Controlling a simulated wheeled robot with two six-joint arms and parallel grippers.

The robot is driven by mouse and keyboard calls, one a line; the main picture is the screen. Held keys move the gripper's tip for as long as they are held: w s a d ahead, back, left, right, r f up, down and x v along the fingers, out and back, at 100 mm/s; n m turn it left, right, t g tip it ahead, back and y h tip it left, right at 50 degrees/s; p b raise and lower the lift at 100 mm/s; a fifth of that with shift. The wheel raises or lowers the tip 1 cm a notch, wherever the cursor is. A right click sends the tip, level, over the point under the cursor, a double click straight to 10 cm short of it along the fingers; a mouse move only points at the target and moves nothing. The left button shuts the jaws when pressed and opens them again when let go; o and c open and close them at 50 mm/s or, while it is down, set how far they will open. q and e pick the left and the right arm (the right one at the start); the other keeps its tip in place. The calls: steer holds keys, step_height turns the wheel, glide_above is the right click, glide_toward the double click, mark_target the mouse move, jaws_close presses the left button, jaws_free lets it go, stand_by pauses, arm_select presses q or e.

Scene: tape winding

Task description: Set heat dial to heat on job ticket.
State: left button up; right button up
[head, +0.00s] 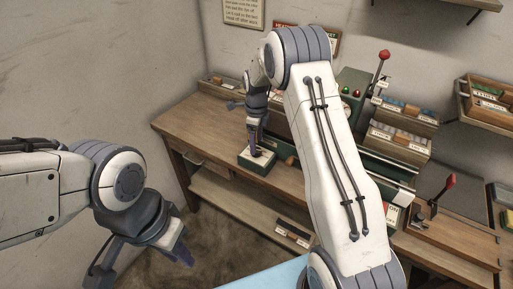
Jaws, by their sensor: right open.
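A small green box (257,164) with a pale top stands on the wooden bench, and it may carry the heat dial. My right gripper (256,146) points down at its top, with the fingertips at or just above it. The fingers hide most of the top, so I cannot read a dial or setting, nor tell whether they touch it. My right gripper is open. My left gripper (181,252) hangs over the floor, away from the bench, and its jaw gap is not clear. A white card with red (391,215) at the bench front may be the job ticket; its text is unreadable.
The wooden bench (190,125) is clear at its left end. Behind my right arm are a green machine with a red-knobbed lever (384,56) and racks of small blocks (405,112). Another red-handled lever (449,182) stands at right. Wall shelves (485,100) hold labelled boxes.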

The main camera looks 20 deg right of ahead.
step_height(320, 180, up, 7)
steer(key=shift+b, duration=0.4)
steer(key=shift+r, duration=0.1)
